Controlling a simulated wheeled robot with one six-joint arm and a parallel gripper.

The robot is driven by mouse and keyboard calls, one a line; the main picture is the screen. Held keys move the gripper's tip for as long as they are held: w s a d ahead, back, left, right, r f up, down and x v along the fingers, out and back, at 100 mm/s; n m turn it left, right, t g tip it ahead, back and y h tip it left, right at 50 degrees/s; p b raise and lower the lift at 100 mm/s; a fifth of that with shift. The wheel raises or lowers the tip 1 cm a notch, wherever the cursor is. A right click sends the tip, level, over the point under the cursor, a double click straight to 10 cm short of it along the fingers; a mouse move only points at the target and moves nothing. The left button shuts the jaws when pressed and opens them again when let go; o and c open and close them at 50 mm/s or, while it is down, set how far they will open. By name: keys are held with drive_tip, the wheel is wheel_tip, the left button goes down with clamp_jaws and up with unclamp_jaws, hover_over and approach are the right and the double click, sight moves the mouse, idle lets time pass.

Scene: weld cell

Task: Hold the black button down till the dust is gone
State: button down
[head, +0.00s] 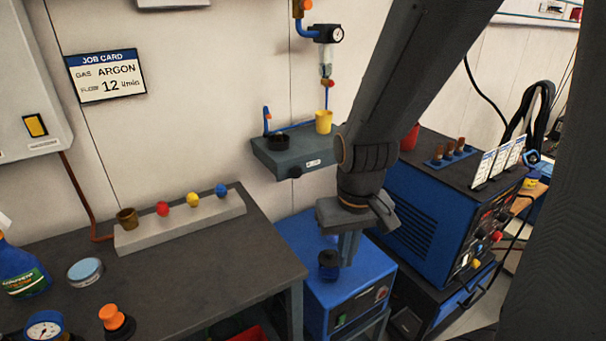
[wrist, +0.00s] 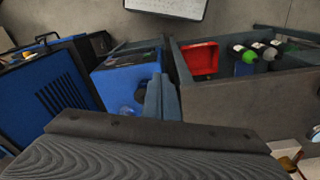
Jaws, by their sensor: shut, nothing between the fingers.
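A round black button (head: 295,172) sits on the front edge of a grey wall shelf (head: 262,160). On that shelf a blue nozzle (head: 267,122) stands over a dark round dish (head: 284,143); I cannot make out dust at this size. My gripper (head: 349,250) points down, shut and empty, to the right of and lower than the button, apart from it. Its fingers are above the blue box (head: 322,288), beside a small dark-blue and black piece (head: 329,266). In the wrist view my fingers (wrist: 160,98) show in front of the blue box (wrist: 122,62).
A yellow cup (head: 323,122) stands on the shelf below a gauge and hanging hose. A blue welding machine (head: 412,215) stands right of my gripper. The dark bench (head: 190,275) at left holds a rack, a spray bottle and a tin. A red bin (wrist: 201,60) shows in the wrist view.

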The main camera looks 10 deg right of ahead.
sight(296, 172)
drive_tip(key=w+d+r+m+t+y+p, duration=0.1)
drive_tip(key=w+m+t+p, duration=0.4)
drive_tip(key=w, duration=1.4)
drive_tip(key=t, duration=0.2)
drive_tip(key=shift+w+d+r+t+y, duration=0.2)
drive_tip(key=shift+r+t+y, duration=0.05)
drive_tip(key=shift+t+y, duration=0.15)
drive_tip(key=w+a, duration=0.2)
drive_tip(key=w, duration=0.6)
drive_tip(key=shift+w+a, duration=0.2)
drive_tip(key=shift+a, duration=0.15)
idle(0.5)
drive_tip(key=shift+w+a, duration=0.15)
drive_tip(key=shift+w, duration=0.2)
